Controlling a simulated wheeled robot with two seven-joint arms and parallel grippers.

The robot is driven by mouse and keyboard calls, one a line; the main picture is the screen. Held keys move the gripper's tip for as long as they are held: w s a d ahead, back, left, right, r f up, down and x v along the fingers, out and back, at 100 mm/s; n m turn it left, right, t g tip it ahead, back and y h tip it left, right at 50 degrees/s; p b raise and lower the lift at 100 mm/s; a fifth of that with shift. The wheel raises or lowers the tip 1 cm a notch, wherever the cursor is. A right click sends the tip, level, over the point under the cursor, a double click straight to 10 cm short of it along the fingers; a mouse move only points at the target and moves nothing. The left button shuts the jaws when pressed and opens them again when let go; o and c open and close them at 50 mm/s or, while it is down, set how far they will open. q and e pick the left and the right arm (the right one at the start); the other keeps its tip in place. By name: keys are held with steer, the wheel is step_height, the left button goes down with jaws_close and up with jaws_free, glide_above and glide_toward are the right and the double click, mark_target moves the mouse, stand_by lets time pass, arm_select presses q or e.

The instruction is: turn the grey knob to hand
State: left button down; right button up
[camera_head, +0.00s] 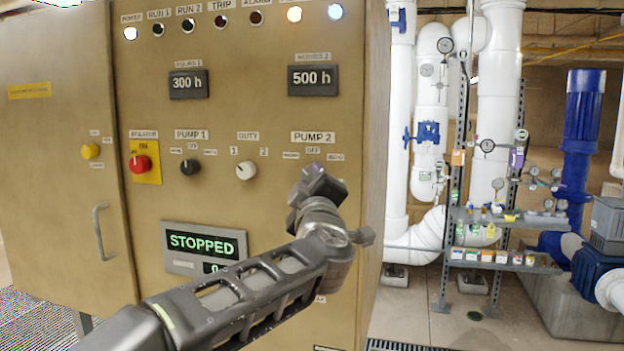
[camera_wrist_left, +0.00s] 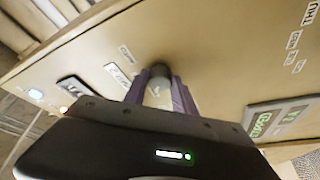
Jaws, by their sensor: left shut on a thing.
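The grey knob (camera_wrist_left: 158,72) shows in the left wrist view between the two fingers of my left gripper (camera_wrist_left: 159,80). The fingers are shut on it, one on each side. In the head view my left gripper (camera_head: 314,187) is at the panel just below the PUMP 2 label (camera_head: 313,137) and its small position labels. There it hides the knob. I cannot read which position the knob points to. My right gripper is in neither view.
On the same tan cabinet (camera_head: 345,100) are a black PUMP 1 knob (camera_head: 190,167), a white DUTY knob (camera_head: 246,170) and a red isolator knob (camera_head: 140,163). A display (camera_head: 205,244) reads STOPPED. White pipes (camera_head: 432,110) and a gauge rack stand to the right.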

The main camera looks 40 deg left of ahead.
arm_select(q)
steer(key=c, duration=1)
jaws_free()
steer(key=b+v, duration=0.2)
steer(key=v, duration=0.5)
steer(key=shift+s+d+f, duration=0.1)
steer(key=shift+s+d, duration=0.1)
steer(key=shift+s, duration=0.15)
